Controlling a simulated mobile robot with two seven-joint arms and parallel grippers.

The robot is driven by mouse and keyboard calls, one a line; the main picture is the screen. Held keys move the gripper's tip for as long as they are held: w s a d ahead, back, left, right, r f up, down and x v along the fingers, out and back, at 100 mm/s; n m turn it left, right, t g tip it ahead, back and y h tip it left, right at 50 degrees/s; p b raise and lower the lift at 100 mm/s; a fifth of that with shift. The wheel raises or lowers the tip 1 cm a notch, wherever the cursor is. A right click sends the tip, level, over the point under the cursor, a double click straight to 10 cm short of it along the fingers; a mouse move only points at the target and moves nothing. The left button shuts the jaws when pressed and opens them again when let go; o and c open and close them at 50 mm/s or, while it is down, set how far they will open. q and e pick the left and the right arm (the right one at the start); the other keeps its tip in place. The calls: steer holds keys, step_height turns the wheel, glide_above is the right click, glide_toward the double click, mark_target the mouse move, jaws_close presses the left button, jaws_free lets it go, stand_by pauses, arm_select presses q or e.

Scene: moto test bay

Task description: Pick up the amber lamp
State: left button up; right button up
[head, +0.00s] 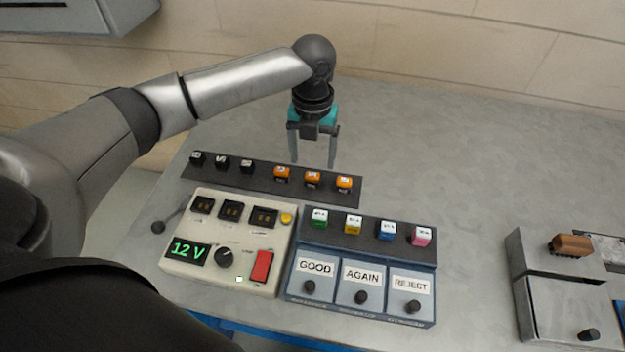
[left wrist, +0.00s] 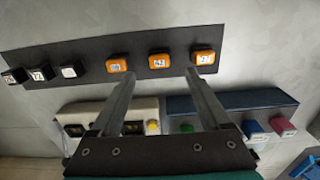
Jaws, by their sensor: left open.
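Three orange blocks with white labels stand on a dark strip: left (head: 281,174), middle (head: 312,179) and right (head: 344,183). In the left wrist view they are the left (left wrist: 117,65), middle (left wrist: 159,62) and right (left wrist: 204,57) ones. A yellow round lamp (head: 287,218) sits on the cream test box, and a yellow block (head: 352,225) on the blue box. I cannot tell which is the amber lamp. My left gripper (head: 314,162) is open and empty, its fingers pointing down near the orange blocks. My right gripper is not in view.
Three black blocks (head: 221,162) share the dark strip (head: 262,181). The cream test box (head: 205,285) reads 12 V. The blue box (head: 330,303) has GOOD, AGAIN and REJECT drawers. A grey cabinet (head: 560,305) with a brown item (head: 571,245) stands right. The bench (head: 470,160) is clear behind.

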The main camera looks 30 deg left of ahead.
mark_target(312, 174)
arm_select(q)
step_height(312, 174, down, 6)
steer(key=shift+r+b, duration=0.1)
steer(key=shift+b, duration=0.5)
jaws_close()
stand_by(0.4)
